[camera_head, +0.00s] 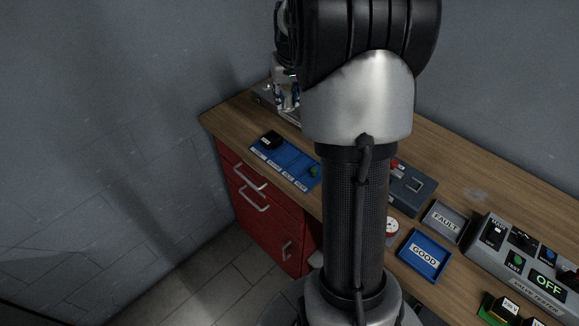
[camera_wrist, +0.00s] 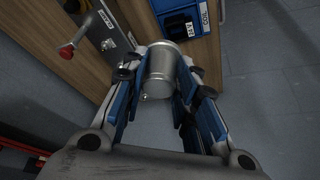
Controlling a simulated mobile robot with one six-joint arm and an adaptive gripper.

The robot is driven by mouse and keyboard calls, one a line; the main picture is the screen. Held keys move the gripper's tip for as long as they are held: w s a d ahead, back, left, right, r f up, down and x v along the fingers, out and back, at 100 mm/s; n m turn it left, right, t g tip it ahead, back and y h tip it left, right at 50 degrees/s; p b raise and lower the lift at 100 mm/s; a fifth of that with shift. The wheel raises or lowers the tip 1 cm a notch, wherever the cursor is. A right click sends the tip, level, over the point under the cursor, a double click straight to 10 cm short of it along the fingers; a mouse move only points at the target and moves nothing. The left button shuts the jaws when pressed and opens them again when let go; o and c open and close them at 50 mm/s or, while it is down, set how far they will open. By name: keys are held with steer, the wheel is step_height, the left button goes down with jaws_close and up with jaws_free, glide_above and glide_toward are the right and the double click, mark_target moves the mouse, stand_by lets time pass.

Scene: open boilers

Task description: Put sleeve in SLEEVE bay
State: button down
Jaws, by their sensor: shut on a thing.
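The sleeve, a plain silver metal cylinder (camera_wrist: 160,75), is held between the blue-padded fingers of my gripper (camera_wrist: 163,82) in the wrist view. My gripper is shut on its sides. A blue tray with labelled bays (camera_head: 290,166) lies at the bench's left end in the head view. It holds a black block at its left end and a small green part near its right end. The SLEEVE label is not readable.
A metal fixture with a red-knobbed lever (camera_wrist: 66,52) stands left of the sleeve in the wrist view. The GOOD tray (camera_head: 424,257), FAULT tray (camera_head: 446,222) and valve tester (camera_head: 530,268) are on the bench's right. My arm hides the bench's middle.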

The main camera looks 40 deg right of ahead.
steer(key=shift+w+d+f+b, duration=0.1)
steer(key=shift+f+b, duration=1.45)
steer(key=shift+f, duration=3.45)
steer(key=shift+w+d+f+b, duration=0.1)
steer(key=shift+f+b, duration=1.4)
steer(key=shift+f, duration=3.5)
steer(key=shift+f, duration=0.15)
steer(key=c, duration=1.3)
jaws_free()
